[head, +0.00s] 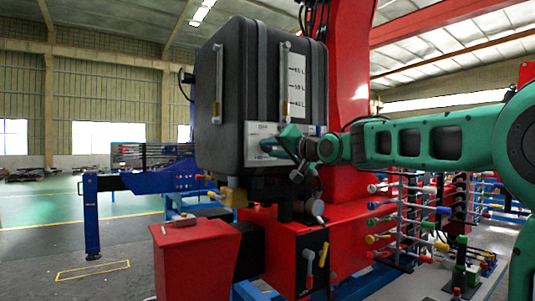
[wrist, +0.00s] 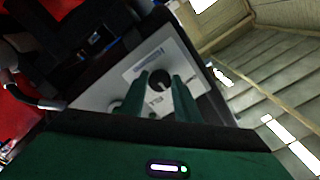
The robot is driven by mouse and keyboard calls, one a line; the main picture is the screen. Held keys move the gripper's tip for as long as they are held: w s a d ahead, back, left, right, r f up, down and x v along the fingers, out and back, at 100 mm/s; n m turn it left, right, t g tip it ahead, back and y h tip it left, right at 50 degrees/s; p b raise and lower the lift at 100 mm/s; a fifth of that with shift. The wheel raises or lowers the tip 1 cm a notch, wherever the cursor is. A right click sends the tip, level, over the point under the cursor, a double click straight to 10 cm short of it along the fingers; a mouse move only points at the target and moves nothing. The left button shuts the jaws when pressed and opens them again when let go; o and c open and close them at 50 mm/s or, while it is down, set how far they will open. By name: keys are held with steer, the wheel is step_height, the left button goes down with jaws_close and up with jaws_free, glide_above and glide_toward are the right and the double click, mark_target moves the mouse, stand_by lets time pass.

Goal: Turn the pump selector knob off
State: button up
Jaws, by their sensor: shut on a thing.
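The pump selector knob (wrist: 159,79) is a dark round knob on a pale panel (wrist: 115,88), seen between my fingertips in the wrist view. In the head view the pale panel (head: 255,130) is on the lower front of a black tank (head: 250,75), and my gripper hides the knob. My green gripper (wrist: 160,86) is shut on the knob, one finger on each side; it reaches the panel from the right in the head view (head: 282,145). The knob's pointer and position marks are too small to read.
Behind the tank stands a red crane column (head: 348,80). Below my arm are rows of levers with coloured handles (head: 400,215). A yellow-handled part (head: 234,196) and a red box (head: 195,255) are below the tank. Open floor (head: 120,225) lies at left.

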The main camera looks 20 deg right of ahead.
steer(key=shift+f, duration=0.2)
steer(key=o, duration=1)
steer(key=shift+d+r, duration=0.1)
steer(key=shift+s, duration=0.1)
steer(key=v, duration=1)
steer(key=shift+s+d, duration=0.1)
steer(key=shift+s, duration=0.15)
